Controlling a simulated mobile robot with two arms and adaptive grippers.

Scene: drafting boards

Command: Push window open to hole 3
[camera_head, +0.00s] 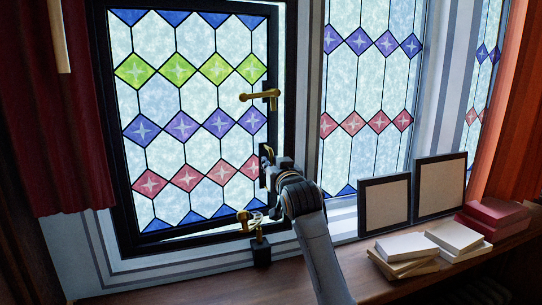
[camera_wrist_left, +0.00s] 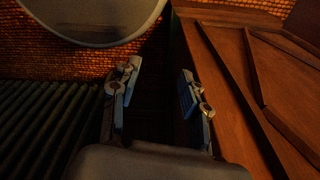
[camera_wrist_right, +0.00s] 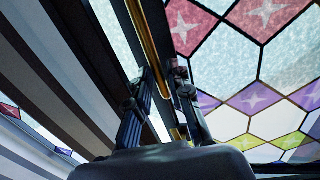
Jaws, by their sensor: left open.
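The window (camera_head: 190,120) is a dark-framed stained-glass sash with green, purple and pink diamonds. A thin bright strip shows beside its frame at the right and bottom, but I cannot tell exactly how far it stands open. A brass handle (camera_head: 260,96) is on its right side. A brass stay fitting (camera_head: 250,215) sits at the lower right corner, above a small dark block (camera_head: 261,251); its holes are too small to read. My right gripper (camera_head: 266,163) is at the frame's right edge, below the handle. In the right wrist view its fingers (camera_wrist_right: 165,85) are beside a brass bar (camera_wrist_right: 150,45). My left gripper (camera_wrist_left: 158,80) is open and empty, away from the window.
Two dark-framed panels (camera_head: 386,204) lean on the wooden sill (camera_head: 345,268) at right, with pale books (camera_head: 405,250) and red books (camera_head: 492,216) before them. A red curtain (camera_head: 60,120) hangs at left. A round pale disc (camera_wrist_left: 90,18) is near my left gripper.

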